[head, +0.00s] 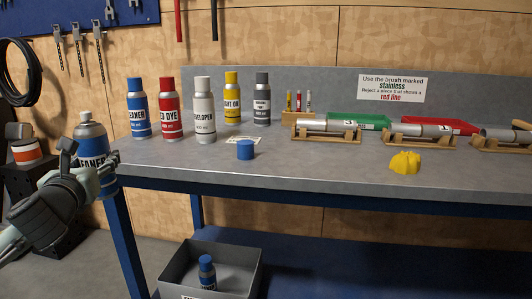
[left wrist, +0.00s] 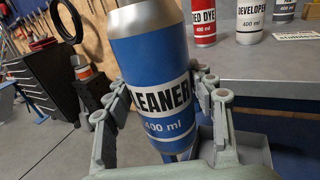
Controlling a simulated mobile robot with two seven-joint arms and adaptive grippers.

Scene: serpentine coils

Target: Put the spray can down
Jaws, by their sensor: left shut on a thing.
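A blue spray can (head: 91,137) labelled CLEANER, with a silver top, is in my left gripper (head: 82,170), off the left end of the workbench and apart from it. In the left wrist view the can (left wrist: 152,70) stands between the two fingers of the gripper (left wrist: 158,110), slightly tilted. The left gripper is shut on it. My right gripper is not in view. A blue cap (head: 245,149) stands on the bench. Another blue cleaner can (head: 138,112) stands at the back left of the bench.
The grey workbench (head: 320,165) also bears a red dye can (head: 169,112), a developer can (head: 203,108), steel tubes on wooden cradles (head: 325,127) and a yellow lump (head: 405,162). A grey bin (head: 240,268) below holds a blue-capped can (head: 207,272). The bench's front left is clear.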

